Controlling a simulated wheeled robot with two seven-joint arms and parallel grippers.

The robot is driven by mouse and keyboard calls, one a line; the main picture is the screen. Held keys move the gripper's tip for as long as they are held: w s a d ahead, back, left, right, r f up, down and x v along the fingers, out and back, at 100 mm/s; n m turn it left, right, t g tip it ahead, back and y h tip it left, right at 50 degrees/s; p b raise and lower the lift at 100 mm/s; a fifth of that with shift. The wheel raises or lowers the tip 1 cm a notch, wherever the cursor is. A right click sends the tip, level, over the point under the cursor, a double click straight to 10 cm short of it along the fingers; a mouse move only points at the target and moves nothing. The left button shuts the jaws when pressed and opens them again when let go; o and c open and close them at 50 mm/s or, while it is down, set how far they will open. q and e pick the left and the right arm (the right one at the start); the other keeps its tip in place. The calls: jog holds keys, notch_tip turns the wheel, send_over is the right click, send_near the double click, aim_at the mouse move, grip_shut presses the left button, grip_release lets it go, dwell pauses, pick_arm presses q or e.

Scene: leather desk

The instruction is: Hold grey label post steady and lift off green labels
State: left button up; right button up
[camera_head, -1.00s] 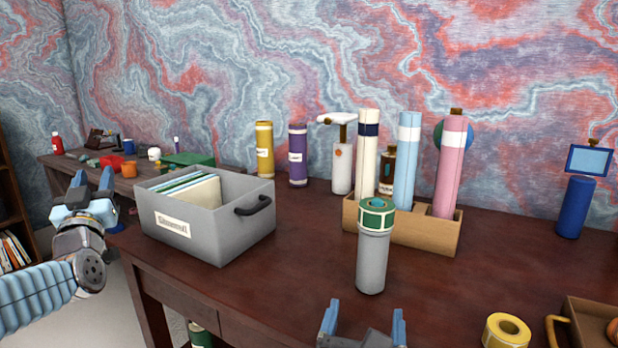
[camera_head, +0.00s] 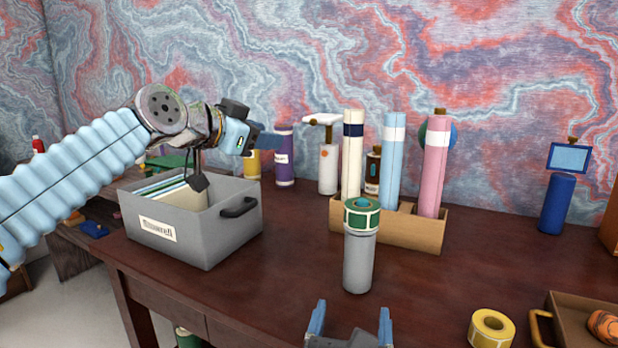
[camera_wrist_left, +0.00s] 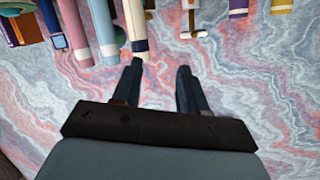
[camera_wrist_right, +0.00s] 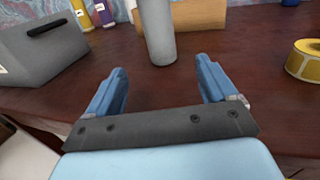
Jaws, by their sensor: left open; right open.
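The grey label post (camera_head: 357,263) stands upright on the desk, in front of the wooden holder. The green label roll (camera_head: 361,214) sits on its top. In the right wrist view the post (camera_wrist_right: 157,36) shows ahead of the fingers, its top cut off by the frame. My right gripper (camera_head: 350,318) is open and empty at the desk's front, short of the post. It also shows in the right wrist view (camera_wrist_right: 165,75). My left gripper (camera_head: 270,141) is raised above the grey file box, left of the post and apart from it; its open fingers show in the left wrist view (camera_wrist_left: 160,68).
The grey file box (camera_head: 190,245) stands left on the desk. The wooden holder (camera_head: 420,237) with tall cream, blue and pink tubes is close behind the post. A yellow roll (camera_head: 491,329) and a brown tray (camera_head: 548,320) lie at right. Desk between box and post is clear.

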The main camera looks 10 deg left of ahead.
aim_at(357, 273)
jog(key=shift+w, duration=0.2)
pick_arm(q)
jog(key=s+d+f+m+g+h, duration=0.2)
jog(key=s+d+f+g, duration=0.3)
jog(key=s+d+g, duration=0.3)
jog(key=shift+d+m+g+h, duration=0.3)
jog(key=shift+d+m, duration=0.6)
jog(key=shift+d, duration=0.1)
pick_arm(e)
jog(key=w, duration=1.3)
jog(key=shift+w+d, duration=0.25)
jog(key=shift+d, duration=0.1)
jog(key=shift+c, duration=0.4)
jog(key=c, duration=1)
